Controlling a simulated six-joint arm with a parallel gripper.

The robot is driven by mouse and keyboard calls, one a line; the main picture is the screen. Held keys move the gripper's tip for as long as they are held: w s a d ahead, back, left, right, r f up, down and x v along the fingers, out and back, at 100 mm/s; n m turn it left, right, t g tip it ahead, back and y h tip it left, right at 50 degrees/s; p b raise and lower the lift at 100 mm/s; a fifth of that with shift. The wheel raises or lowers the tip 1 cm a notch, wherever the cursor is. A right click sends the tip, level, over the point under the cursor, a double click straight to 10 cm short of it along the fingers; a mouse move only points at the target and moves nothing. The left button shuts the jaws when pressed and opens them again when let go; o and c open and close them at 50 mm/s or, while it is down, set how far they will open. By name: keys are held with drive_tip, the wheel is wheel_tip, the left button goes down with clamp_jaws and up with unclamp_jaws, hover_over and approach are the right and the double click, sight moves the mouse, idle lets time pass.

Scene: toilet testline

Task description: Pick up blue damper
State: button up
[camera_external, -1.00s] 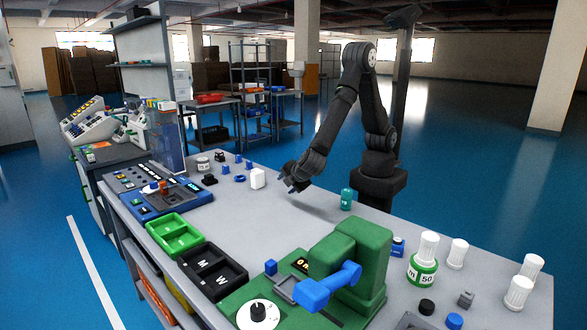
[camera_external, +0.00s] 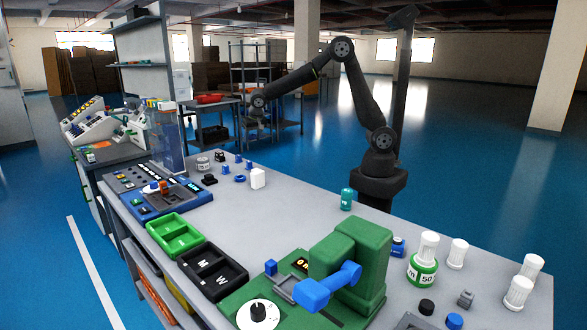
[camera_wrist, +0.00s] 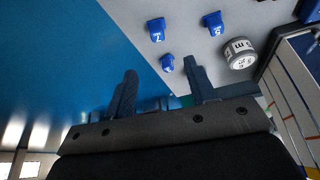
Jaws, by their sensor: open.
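Several small blue pieces stand at the far end of the table. In the external view one is at the left (camera_external: 225,169), another is farther back (camera_external: 238,158), and a blue ring (camera_external: 240,178) lies nearer. In the wrist view, two marked blue pieces (camera_wrist: 156,29) (camera_wrist: 213,23) and a smaller blue piece (camera_wrist: 167,63) show. I cannot tell which is the damper. My gripper (camera_wrist: 165,82) is open and empty, its fingers spread below the small blue piece in the picture. In the external view, my gripper (camera_external: 262,126) is beyond the table's far edge, above the floor and partly indistinct.
A grey-white labelled cylinder (camera_wrist: 240,54) stands beside the blue pieces. A white block (camera_external: 257,178) and a black piece (camera_external: 209,179) are nearby. A teal bottle (camera_external: 347,199) stands near my base. The table's middle is clear. A shelf rack (camera_external: 258,85) stands behind.

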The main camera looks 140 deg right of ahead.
approach(249, 162)
drive_tip(key=x, duration=0.5)
drive_tip(key=shift+s+d, duration=0.1)
drive_tip(key=shift+d, duration=0.3)
drive_tip(key=shift+x, duration=2.65)
drive_tip(key=shift+s, duration=0.15)
drive_tip(key=c, duration=1.1)
drive_tip(key=shift+o, duration=0.2)
drive_tip(key=shift+r, duration=0.1)
